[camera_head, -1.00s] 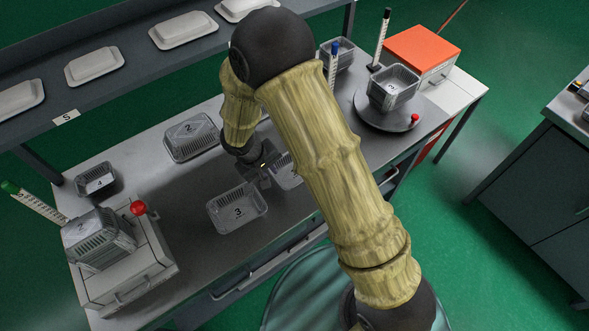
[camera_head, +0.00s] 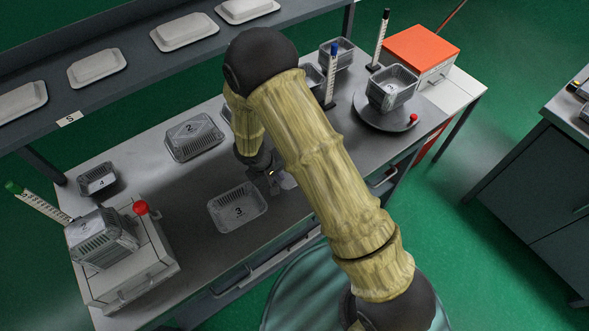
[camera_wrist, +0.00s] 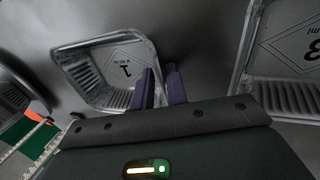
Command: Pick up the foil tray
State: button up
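A clear-grey ribbed foil tray marked 1 (camera_wrist: 122,68) lies under my gripper (camera_wrist: 160,82) in the wrist view. The two purple fingers are a little apart, at the tray's right wall. The left finger overlaps the tray's inside, and the right finger is just outside it. The wall seems to run between them, but I cannot tell whether they touch it. In the head view my gripper (camera_head: 277,183) is low over the bench, right of a tray marked 3 (camera_head: 214,218). Tray 1 is mostly hidden there by my arm.
Tray 3 also shows close by at the right of the wrist view (camera_wrist: 243,75). On the bench (camera_head: 165,190) stand trays marked 2 (camera_head: 172,150) and 4 (camera_head: 82,190), a box with a red knob (camera_head: 141,208) and a round plate (camera_head: 363,112). A shelf (camera_head: 130,84) runs along the back.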

dwell(0.3)
grip_shut()
notch_tip(320, 180, up, 10)
jog(key=shift+r+b, duration=0.1)
jog(key=shift+b, duration=0.25)
dwell(0.3)
dwell(0.5)
